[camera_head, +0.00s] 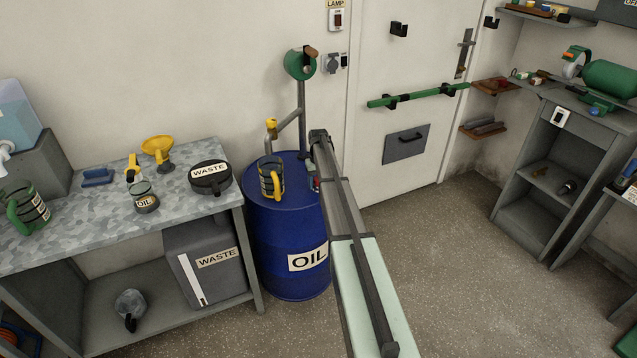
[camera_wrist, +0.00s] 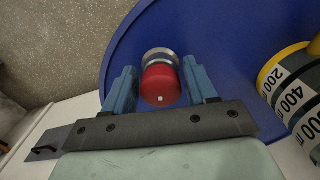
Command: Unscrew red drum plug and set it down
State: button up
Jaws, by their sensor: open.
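The red drum plug (camera_wrist: 160,84) is round, with a small white square mark, and sits at a metal ring (camera_wrist: 160,56) on the blue drum top. In the wrist view my gripper (camera_wrist: 162,82) is open, with one blue finger on each side of the plug. Small gaps show between the fingers and the plug, with no clear contact. In the head view my arm reaches over the blue drum (camera_head: 285,240) labelled OIL. The plug is mostly hidden there behind my arm, with only a little red showing.
A measuring jug (camera_head: 271,177) with a yellow handle stands on the drum top, left of my arm; it also shows in the wrist view (camera_wrist: 295,90). A workbench (camera_head: 110,225) with a WASTE pan (camera_head: 210,180) stands left. Floor right is open.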

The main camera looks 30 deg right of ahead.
jog(key=shift+m, duration=0.8)
jog(key=shift+m, duration=0.9)
jog(key=shift+m, duration=0.8)
jog(key=shift+m, duration=0.9)
